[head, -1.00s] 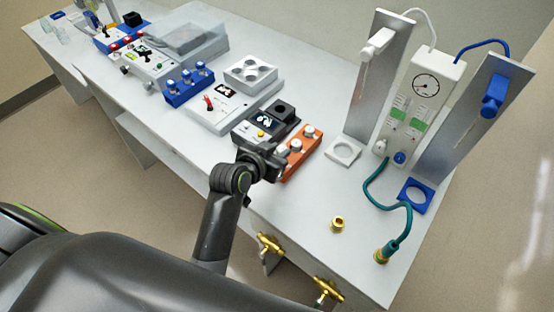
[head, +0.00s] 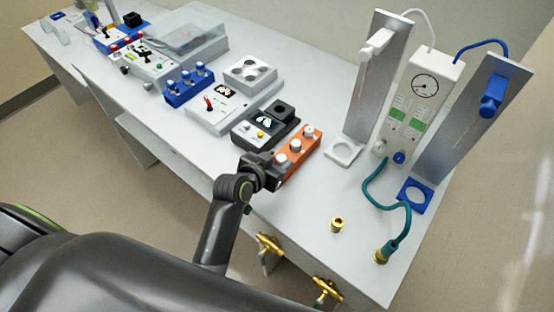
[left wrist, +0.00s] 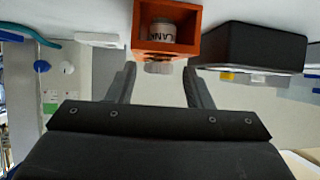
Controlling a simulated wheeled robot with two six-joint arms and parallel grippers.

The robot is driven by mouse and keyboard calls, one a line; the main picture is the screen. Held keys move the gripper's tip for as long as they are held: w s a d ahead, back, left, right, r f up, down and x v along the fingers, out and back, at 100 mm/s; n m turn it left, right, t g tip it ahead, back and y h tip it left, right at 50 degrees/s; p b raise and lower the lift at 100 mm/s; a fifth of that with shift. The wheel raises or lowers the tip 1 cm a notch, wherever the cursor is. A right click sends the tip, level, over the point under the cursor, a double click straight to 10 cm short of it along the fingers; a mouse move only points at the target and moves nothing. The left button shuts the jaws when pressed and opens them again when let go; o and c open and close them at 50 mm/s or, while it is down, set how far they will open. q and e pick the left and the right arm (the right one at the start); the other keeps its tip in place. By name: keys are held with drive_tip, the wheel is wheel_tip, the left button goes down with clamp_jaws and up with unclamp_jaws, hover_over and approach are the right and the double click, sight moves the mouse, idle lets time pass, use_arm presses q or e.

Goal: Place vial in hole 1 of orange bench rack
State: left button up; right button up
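The orange bench rack (head: 292,167) stands near the front edge of the bench, with white-capped vials in a row along its top. The nearest vial (head: 281,159) is beside my left gripper (head: 272,170). In the left wrist view, the orange rack (left wrist: 195,42) holds a vial with a label reading "LANK" (left wrist: 162,31), and its pale cap (left wrist: 158,68) sticks out of the rack. My left gripper (left wrist: 161,75) is open, and the cap shows between its two fingertips, held by neither. My right gripper is not in view.
A black device (head: 246,133) stands close beside the rack. The blue rack (head: 184,91) and grey tray (head: 250,76) are farther back. A white ring stand (head: 343,152), brass fitting (head: 337,225) and teal hose (head: 376,199) are to the right. The bench between rack and fitting is clear.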

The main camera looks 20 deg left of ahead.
use_arm(q)
drive_tip(key=shift+r, duration=0.15)
drive_tip(key=shift+s+r, duration=0.1)
drive_tip(key=shift+s, duration=0.05)
drive_tip(key=b+v, duration=0.1)
drive_tip(key=v, duration=1)
drive_tip(key=shift+s+r, duration=0.15)
drive_tip(key=shift+s, duration=0.15)
drive_tip(key=shift+a, duration=0.1)
